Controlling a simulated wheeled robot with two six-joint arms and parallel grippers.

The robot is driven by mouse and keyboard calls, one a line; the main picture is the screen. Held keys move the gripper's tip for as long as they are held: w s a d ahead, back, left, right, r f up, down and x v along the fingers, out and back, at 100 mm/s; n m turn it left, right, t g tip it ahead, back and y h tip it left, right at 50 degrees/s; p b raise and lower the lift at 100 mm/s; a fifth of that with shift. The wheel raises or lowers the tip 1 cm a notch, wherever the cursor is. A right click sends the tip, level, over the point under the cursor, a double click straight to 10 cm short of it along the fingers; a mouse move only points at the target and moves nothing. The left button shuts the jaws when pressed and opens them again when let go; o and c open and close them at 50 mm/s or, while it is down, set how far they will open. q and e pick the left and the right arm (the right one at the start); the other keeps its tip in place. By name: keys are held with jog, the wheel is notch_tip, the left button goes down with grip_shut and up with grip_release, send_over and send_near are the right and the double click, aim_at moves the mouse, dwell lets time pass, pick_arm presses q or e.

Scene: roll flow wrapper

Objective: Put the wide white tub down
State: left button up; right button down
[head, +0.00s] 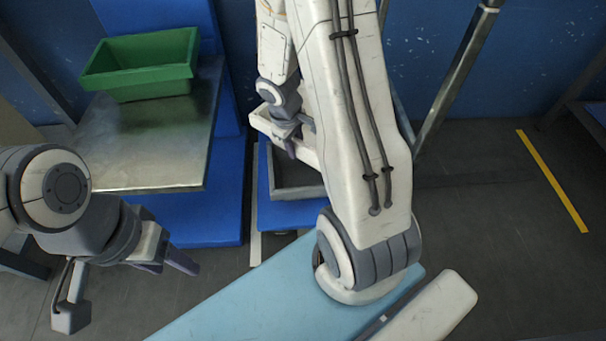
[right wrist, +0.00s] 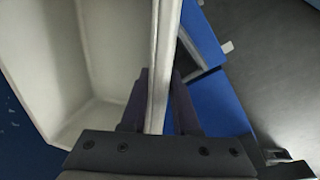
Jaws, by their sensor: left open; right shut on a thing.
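The wide white tub (right wrist: 110,60) fills the left of the right wrist view, its hollow inside showing. My right gripper (right wrist: 158,98) is shut on its wall, one dark finger on each side. In the head view only a strip of the tub (head: 267,124) shows beside my right gripper (head: 291,147); my right arm hides the rest. The tub appears held above the surfaces, but I cannot tell how high. My left gripper (head: 178,262) is open and empty at the lower left, well away from the tub.
A green crate (head: 145,72) stands on a metal table (head: 150,150) at the left. A grey tray-like top (head: 298,191) on a blue stand lies just below the tub in the picture. A light blue surface (head: 250,305) is in front. A metal post (head: 455,70) stands behind.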

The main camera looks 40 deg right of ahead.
notch_tip(320, 180, down, 6)
jog(key=b, duration=0.3)
jog(key=shift+f+b, duration=0.25)
jog(key=shift+b, duration=0.15)
jog(key=shift+f+b, duration=0.3)
jog(key=shift+b, duration=0.05)
jog(key=c, duration=0.7)
grip_release()
jog(key=shift+o, duration=0.2)
jog(key=shift+r, duration=0.1)
